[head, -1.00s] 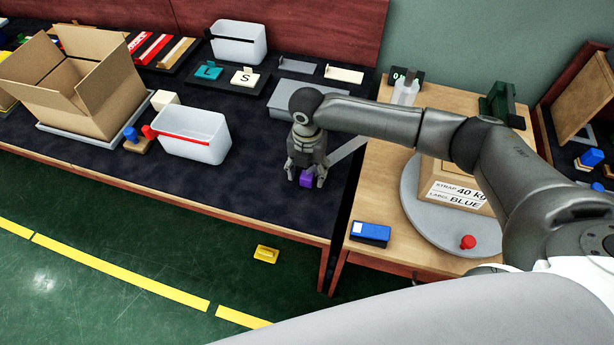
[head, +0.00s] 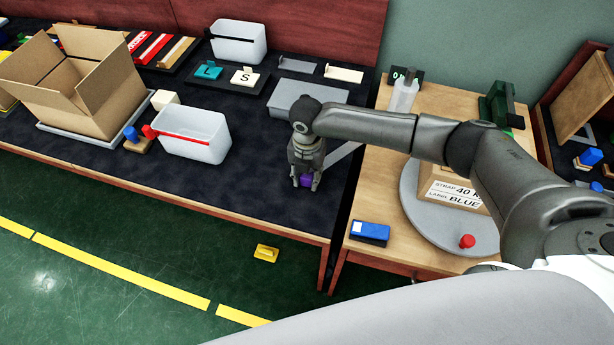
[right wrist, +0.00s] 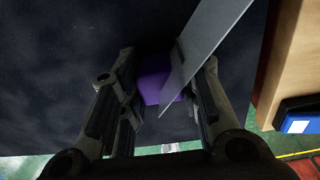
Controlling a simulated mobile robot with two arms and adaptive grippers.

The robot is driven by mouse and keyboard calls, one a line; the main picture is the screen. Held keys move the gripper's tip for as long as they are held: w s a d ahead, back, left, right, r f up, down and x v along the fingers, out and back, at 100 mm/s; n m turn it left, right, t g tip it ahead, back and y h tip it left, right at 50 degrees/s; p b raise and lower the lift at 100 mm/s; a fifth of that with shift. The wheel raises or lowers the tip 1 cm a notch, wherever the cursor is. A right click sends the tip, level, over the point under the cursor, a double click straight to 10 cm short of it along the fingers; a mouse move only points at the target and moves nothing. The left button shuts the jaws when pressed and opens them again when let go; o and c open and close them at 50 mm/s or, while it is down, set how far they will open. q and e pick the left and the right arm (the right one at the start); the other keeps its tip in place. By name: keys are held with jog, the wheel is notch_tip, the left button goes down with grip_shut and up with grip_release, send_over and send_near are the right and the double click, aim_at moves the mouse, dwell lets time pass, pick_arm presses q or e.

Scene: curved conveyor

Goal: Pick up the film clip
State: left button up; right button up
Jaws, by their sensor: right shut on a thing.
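The film clip appears as a small purple block (head: 306,181) with a long thin grey strip (head: 344,153) beside it, on the dark table top. My right gripper (head: 306,184) points down over the purple block and is shut on it. In the right wrist view the purple block (right wrist: 158,84) sits between the two fingers (right wrist: 160,100), with the grey strip (right wrist: 210,45) running up and away from it. Whether the block still touches the table is hard to tell. My left gripper is not in view.
A white bin with a red stripe (head: 195,142) and an open cardboard box (head: 40,90) stand to the left. A grey flat box (head: 290,97) lies behind my gripper. At right, a wooden table holds a blue block (head: 370,232) and a round turntable (head: 425,225). Table top left of my gripper is clear.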

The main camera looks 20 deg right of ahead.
jog(key=shift+r, duration=0.15)
jog(key=shift+r, duration=0.25)
notch_tip(320, 180, up, 2)
jog(key=shift+w+r+b, duration=0.1)
jog(key=shift+r+b, duration=0.1)
jog(key=shift+b, duration=0.3)
jog(key=s+d+r, duration=0.6)
jog(key=s+r, duration=0.3)
jog(key=s, duration=0.3)
jog(key=shift+s+r+b, duration=0.35)
jog(key=shift+s+r, duration=0.05)
